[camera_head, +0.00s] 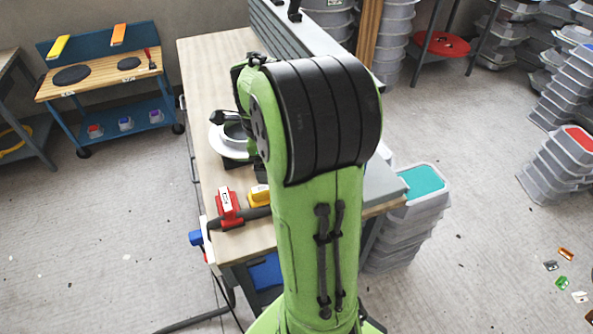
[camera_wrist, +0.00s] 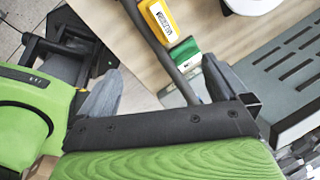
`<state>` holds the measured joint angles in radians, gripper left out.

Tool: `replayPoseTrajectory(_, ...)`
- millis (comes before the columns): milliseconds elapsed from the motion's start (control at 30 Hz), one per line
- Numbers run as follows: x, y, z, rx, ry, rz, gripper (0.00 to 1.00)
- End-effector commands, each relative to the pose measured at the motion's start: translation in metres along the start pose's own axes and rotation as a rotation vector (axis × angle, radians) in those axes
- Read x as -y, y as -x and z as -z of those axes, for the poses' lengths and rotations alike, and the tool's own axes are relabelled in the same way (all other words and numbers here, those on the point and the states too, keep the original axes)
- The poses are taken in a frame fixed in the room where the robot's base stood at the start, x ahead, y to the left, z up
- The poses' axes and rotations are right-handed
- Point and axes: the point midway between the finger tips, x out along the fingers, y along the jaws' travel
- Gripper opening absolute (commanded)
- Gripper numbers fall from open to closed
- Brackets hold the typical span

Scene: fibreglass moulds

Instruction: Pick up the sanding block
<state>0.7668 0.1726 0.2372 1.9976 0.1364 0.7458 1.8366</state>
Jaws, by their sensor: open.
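My gripper (camera_wrist: 160,86) is open in the wrist view, its two grey fingers apart above the pale wooden bench top (camera_wrist: 120,45). A small green block (camera_wrist: 184,50) with a whitish end lies beyond the gap between the fingers. A yellow block with a white label (camera_wrist: 160,20) lies beyond it, and also shows in the head view (camera_head: 260,195). I cannot tell for sure which block is the sanding block. A dark bar runs beside both blocks toward the gap.
A red labelled piece (camera_head: 228,206) sits at the bench's near left. A white round piece (camera_head: 229,141) stands farther back. A grey slotted plate (camera_wrist: 290,70) lies right of my gripper. Stacked grey moulds (camera_head: 405,225) stand right of the bench. Floor to the left is open.

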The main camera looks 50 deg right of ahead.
Motion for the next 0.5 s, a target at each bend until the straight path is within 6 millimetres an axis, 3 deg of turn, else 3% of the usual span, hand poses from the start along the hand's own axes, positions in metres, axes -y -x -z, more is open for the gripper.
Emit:
replayPoseTrajectory(33, 0.021, -0.009, 0.020, -0.013, -0.233, -0.036, 1.00)
replayPoseTrajectory(100, 0.044, -0.031, 0.047, -0.026, -0.568, -0.066, 1.00)
replayPoseTrajectory(200, 0.061, -0.057, 0.079, -0.041, -0.940, -0.097, 1.00)
replayPoseTrajectory(333, 0.068, -0.076, 0.099, -0.053, -1.178, -0.115, 1.00)
replayPoseTrajectory(500, 0.063, -0.109, 0.100, -0.058, -1.207, -0.121, 1.00)
